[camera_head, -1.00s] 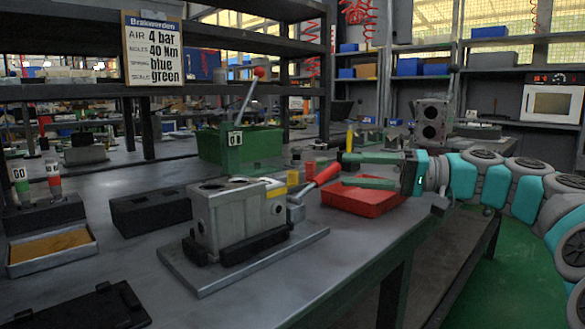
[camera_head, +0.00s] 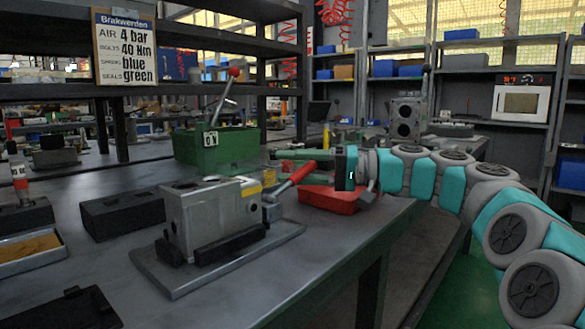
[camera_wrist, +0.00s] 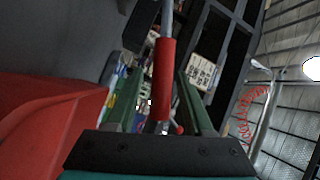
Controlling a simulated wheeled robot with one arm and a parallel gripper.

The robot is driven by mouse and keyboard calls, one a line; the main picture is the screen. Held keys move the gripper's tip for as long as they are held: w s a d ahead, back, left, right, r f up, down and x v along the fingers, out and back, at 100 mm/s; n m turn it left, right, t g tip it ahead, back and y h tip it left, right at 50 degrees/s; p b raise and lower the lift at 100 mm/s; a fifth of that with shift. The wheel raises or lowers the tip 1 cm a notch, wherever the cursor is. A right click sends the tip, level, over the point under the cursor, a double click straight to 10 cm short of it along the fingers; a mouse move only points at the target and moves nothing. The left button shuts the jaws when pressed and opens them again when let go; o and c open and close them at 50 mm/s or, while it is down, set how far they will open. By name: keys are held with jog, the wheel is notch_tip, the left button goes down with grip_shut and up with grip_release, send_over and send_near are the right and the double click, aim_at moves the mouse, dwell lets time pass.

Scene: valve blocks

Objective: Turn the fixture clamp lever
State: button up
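The fixture clamp lever has a red handle (camera_head: 297,176) that slants up to the right from the right end of a grey valve block (camera_head: 210,212) on a flat base plate. In the wrist view the red handle (camera_wrist: 163,80) stands upright between my two green fingers, its grey rod rising above. My gripper (camera_head: 279,161) reaches in from the right over the handle. Its fingers (camera_wrist: 157,88) are open, with gaps visible on both sides of the handle. Whether a finger touches it is not clear. The handle's lower end is partly hidden behind my gripper's palm.
A red tray (camera_head: 330,202) lies just right of the lever, below my gripper; it fills the left of the wrist view (camera_wrist: 45,125). A green crate (camera_head: 235,145) with an upright red-knobbed lever stands behind. A black block (camera_head: 120,212) sits left.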

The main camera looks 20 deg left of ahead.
grip_shut()
dwell(1.2)
